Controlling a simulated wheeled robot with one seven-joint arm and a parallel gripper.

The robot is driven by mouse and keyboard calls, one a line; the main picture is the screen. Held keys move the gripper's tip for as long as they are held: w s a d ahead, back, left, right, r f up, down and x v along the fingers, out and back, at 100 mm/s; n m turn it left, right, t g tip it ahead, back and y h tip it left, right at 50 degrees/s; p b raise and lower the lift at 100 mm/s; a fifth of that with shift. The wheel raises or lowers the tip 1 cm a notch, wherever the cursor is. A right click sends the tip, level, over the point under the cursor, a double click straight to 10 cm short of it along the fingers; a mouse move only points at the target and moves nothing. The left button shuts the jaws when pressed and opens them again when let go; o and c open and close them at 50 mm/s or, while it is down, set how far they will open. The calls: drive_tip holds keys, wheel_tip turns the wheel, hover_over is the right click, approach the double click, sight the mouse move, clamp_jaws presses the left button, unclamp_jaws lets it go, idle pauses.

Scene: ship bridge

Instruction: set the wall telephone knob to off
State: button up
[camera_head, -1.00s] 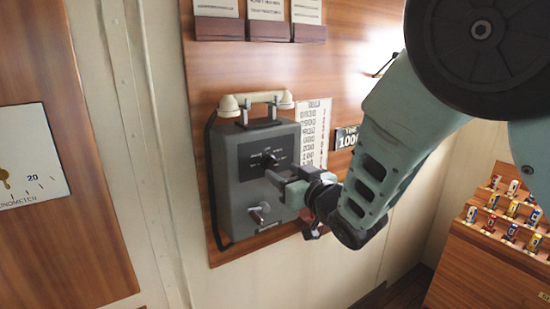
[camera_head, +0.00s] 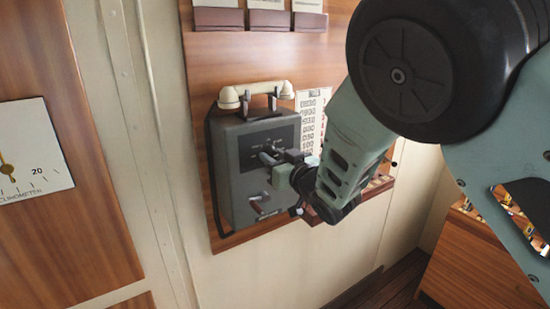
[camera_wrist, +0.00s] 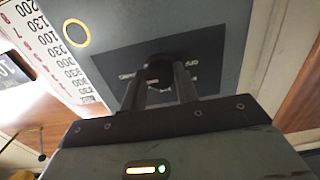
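The wall telephone (camera_head: 228,185) is a grey box with a cream handset (camera_head: 256,94) on its cradle, fixed to a wooden panel. Its black knob (camera_wrist: 158,72) sits on a dark label plate (camera_wrist: 215,50) on the box's front face. In the wrist view my gripper (camera_wrist: 160,80) has its two fingers apart, one on each side of the knob. I cannot tell whether they touch it. In the head view my gripper (camera_head: 268,156) reaches the dark plate from the right and hides the knob. The knob's pointer and much of the lettering are covered.
A crank handle (camera_head: 262,206) sticks out low on the telephone's front, just below my gripper. A printed number list (camera_head: 312,105) is right of the box. A wooden cabinet (camera_head: 475,265) stands at the lower right.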

drive_tip(key=shift+f+n+b, duration=0.1)
drive_tip(key=shift+n+b, duration=0.2)
drive_tip(key=shift+b, duration=0.2)
drive_tip(key=n+b, duration=3.5)
drive_tip(key=b, duration=0.4)
drive_tip(key=shift+b, duration=0.4)
drive_tip(key=shift+n, duration=0.3)
drive_tip(key=o, duration=1)
